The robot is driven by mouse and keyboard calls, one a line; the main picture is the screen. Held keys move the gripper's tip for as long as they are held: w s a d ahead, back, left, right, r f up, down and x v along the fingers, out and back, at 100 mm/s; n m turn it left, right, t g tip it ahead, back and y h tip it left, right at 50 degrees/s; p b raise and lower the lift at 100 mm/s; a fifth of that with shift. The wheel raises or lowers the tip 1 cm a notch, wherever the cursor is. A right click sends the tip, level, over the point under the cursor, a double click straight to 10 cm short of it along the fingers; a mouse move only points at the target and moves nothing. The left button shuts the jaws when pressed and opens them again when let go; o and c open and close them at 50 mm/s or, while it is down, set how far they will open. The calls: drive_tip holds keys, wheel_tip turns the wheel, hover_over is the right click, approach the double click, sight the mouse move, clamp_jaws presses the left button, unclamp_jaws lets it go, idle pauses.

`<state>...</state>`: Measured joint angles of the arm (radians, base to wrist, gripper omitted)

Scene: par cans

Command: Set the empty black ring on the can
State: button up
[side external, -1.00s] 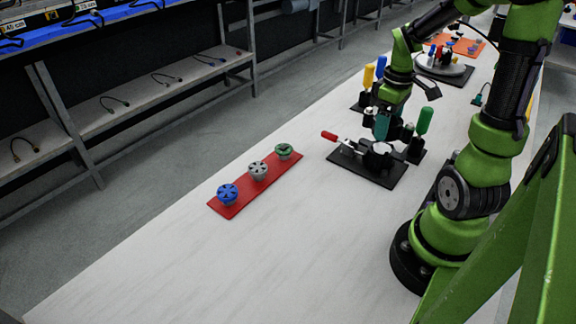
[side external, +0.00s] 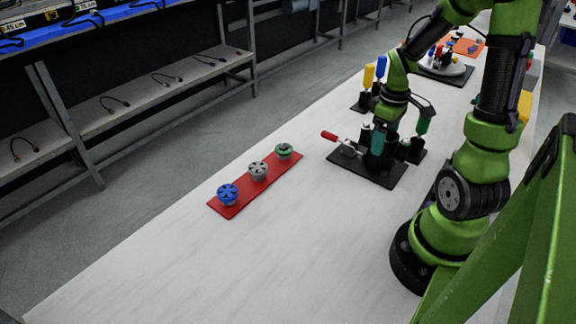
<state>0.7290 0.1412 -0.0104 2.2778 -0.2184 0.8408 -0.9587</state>
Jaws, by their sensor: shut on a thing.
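My gripper (side external: 376,163) is low over a black base plate (side external: 388,181) at centre right and points down. It is shut on a small dark thing, taken to be the black ring; its outline merges with the dark fingers and fixture. The can under it is hidden, so I cannot tell whether ring and can touch. A clamp with a red handle (side external: 329,135) reaches in from the plate's left. Three small round fixtures, blue (side external: 228,192), grey (side external: 258,169) and green (side external: 284,150), stand in a row on a red mat (side external: 223,211).
Yellow (side external: 368,77) and blue (side external: 381,66) handled tools stand behind the plate. A green-handled tool (side external: 423,123) stands close to my gripper's right. The white table (side external: 250,255) is clear in front.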

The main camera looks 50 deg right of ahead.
drive_tip(key=shift+f, duration=0.1)
idle(0.5)
drive_tip(key=o, duration=0.7)
drive_tip(key=shift+c, duration=0.2)
drive_tip(key=shift+o, duration=1.3)
wheel_tip(320, 180, up, 17)
